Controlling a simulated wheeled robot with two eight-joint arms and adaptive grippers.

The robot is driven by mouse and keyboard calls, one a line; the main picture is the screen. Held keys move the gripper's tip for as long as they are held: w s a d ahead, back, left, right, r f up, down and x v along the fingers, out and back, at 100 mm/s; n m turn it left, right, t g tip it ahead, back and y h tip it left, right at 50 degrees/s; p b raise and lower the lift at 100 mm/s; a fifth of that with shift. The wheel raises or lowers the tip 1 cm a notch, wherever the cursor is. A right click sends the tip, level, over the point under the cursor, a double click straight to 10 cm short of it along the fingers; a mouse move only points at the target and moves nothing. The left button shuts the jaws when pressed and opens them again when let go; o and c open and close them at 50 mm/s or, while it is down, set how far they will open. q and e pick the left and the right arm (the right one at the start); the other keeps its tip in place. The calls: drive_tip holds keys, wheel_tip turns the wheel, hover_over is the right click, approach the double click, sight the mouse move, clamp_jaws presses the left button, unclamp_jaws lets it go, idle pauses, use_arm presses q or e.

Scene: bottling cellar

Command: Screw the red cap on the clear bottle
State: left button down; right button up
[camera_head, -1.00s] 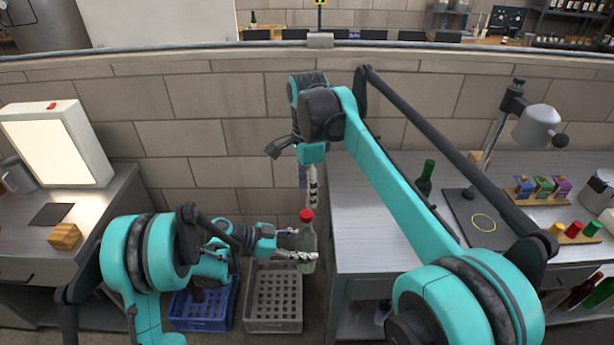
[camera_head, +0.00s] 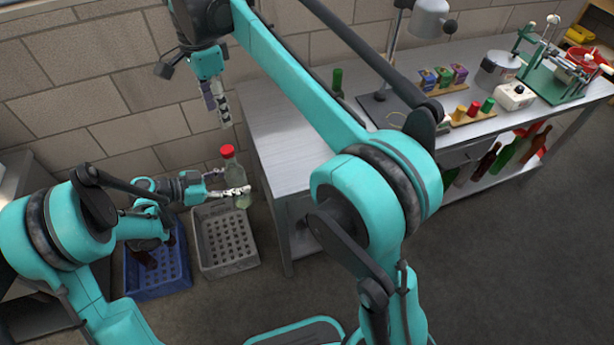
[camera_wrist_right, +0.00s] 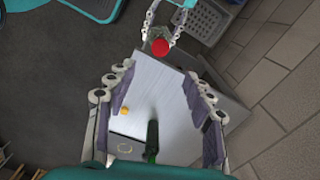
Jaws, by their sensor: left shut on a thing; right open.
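The clear bottle (camera_head: 238,178) is held upright above the grey crate, left of the metal bench. The red cap (camera_head: 227,151) sits on its mouth; I cannot tell how tightly it is seated. My left gripper (camera_head: 236,192) is shut on the bottle's body. My right gripper (camera_head: 221,104) points down above and slightly left of the cap, apart from it. In the right wrist view its fingers (camera_wrist_right: 160,97) are spread with nothing between them, and the red cap (camera_wrist_right: 160,47) shows beyond them.
A grey crate (camera_head: 228,268) and a blue crate (camera_head: 160,288) with dark bottles stand on the floor below. The metal bench (camera_head: 268,125) carries a green bottle (camera_head: 337,82), a lamp stand (camera_head: 428,18) and a wooden block with coloured caps (camera_head: 474,118). Open floor lies at the lower right.

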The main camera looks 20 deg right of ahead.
drive_tip(key=s+d+f+n+t, duration=0.7)
drive_tip(key=s+d+f+n, duration=0.7)
drive_tip(key=s, duration=0.7)
drive_tip(key=d+f, duration=0.3)
drive_tip(key=d, duration=0.1)
drive_tip(key=shift+d, duration=0.35)
